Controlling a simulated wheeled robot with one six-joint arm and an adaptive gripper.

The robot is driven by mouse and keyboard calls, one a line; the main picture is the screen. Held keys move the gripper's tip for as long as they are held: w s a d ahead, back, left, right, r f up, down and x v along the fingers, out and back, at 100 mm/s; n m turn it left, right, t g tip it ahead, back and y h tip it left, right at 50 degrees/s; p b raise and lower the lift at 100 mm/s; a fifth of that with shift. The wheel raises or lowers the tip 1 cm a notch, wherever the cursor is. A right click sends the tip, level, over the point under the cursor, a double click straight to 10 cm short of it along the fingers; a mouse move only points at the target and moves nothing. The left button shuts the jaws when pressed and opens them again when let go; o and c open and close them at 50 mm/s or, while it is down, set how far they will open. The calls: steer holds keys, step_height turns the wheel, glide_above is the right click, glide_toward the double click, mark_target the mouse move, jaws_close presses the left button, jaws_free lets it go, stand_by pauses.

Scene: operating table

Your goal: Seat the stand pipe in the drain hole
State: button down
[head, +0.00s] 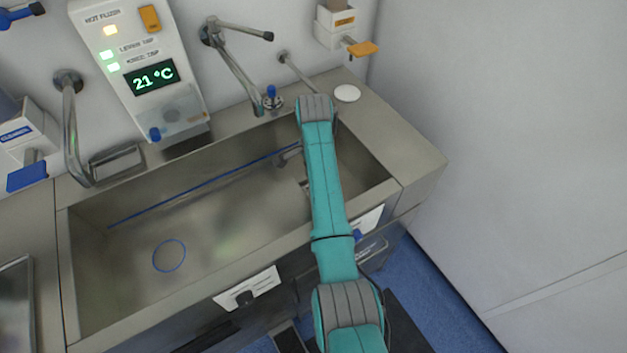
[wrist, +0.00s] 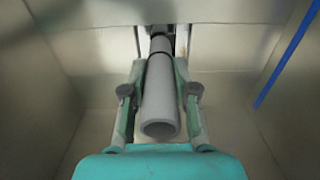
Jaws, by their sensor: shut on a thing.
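In the wrist view my gripper (wrist: 160,72) is shut on the stand pipe (wrist: 158,100), a pale grey tube held between the two fingers. Its open, hollow end faces the camera. Dark bands ring the tube towards its far end. In the head view my arm reaches into the right part of the steel sink (head: 88,310) and covers most of the gripper and pipe.
A blue ring (head: 169,256) is on the basin floor at left. A blue line (head: 200,187) runs along the back wall and shows in the wrist view (wrist: 285,60). Taps (head: 235,65) and a temperature panel (head: 150,75) stand behind.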

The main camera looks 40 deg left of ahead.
steer(key=shift+w+f, duration=0.25)
steer(key=shift+f, duration=0.6)
steer(key=shift+w+f, duration=0.2)
steer(key=shift+f, duration=0.65)
steer(key=shift+f, duration=0.15)
steer(key=c, duration=0.9)
jaws_free()
